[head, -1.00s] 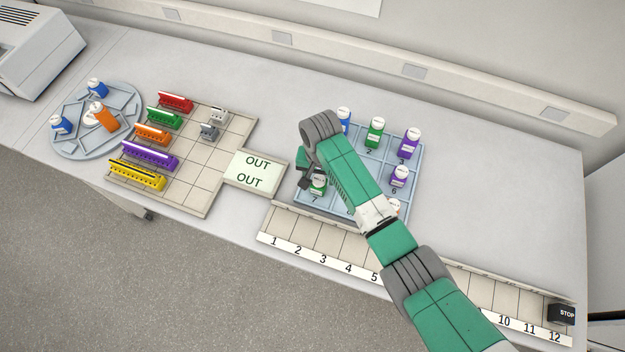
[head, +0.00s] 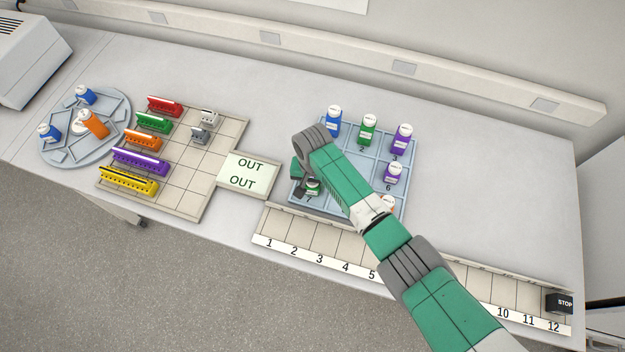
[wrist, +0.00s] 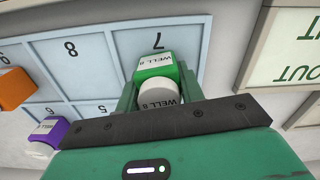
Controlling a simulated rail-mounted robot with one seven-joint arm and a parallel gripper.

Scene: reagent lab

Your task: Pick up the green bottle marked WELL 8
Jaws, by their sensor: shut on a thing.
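The green bottle marked WELL 8 (wrist: 160,68) has a white cap and stands in the compartment numbered 7 of the pale blue tray (wrist: 205,25). In the wrist view it sits between the two fingers of my gripper (wrist: 158,92), which is shut on it. In the head view the bottle (head: 313,187) shows under my gripper (head: 308,182), partly covered by it. A second green bottle (head: 367,130) stands in compartment 2 of the tray.
A blue bottle (head: 333,120) and purple bottles (head: 402,138) stand in the same tray. An orange bottle (wrist: 14,88) is near compartment 9. The OUT plate (head: 247,175) lies to the left, and a numbered rack (head: 330,240) runs along the front.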

